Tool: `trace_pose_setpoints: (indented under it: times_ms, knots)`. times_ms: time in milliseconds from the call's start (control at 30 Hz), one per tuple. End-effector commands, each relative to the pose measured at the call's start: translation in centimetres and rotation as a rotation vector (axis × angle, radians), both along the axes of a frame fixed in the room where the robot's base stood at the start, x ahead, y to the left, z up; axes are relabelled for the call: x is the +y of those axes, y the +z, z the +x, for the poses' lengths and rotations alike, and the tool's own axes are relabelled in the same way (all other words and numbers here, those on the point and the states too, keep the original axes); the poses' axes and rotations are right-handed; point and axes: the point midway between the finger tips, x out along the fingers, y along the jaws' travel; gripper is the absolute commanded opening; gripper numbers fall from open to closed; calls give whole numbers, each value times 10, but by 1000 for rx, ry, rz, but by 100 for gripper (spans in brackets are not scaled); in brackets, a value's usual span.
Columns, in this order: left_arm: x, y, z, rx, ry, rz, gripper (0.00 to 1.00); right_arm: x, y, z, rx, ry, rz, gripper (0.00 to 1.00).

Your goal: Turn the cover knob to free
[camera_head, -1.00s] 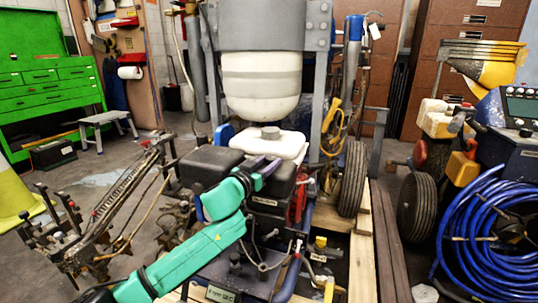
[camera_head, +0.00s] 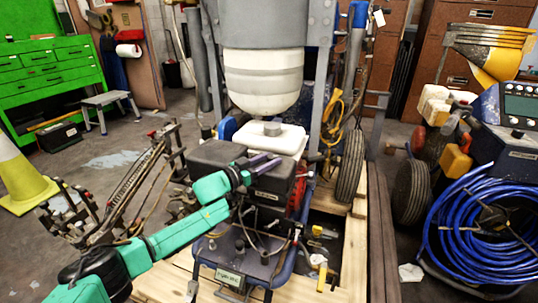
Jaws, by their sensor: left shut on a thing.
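The line striper's engine stands in the middle, with a black box-shaped cover (camera_head: 214,154) at its left and a white tank (camera_head: 285,140) with a grey cap behind. My left arm comes in from the lower left, green. My right gripper is not in view.
A white hopper (camera_head: 263,75) hangs above the engine between grey uprights. A black wheel (camera_head: 350,166) stands at the right. A blue hose coil (camera_head: 480,235) lies farther right. A yellow cone (camera_head: 22,182) and metal linkage bars (camera_head: 130,190) are at the left.

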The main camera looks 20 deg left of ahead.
Motion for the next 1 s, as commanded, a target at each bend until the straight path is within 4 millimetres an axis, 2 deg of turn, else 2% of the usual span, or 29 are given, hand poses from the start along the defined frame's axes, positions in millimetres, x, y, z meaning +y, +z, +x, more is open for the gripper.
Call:
trace_pose_setpoints:
  times_ms: [133,267,1000]
  knots:
    - [1,1,1,3,-46,3,0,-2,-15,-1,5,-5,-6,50]
    - [2,0,1,2,-85,2,0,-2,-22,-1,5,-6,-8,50]
    - [2,-2,1,3,-163,1,0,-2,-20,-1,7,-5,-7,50]
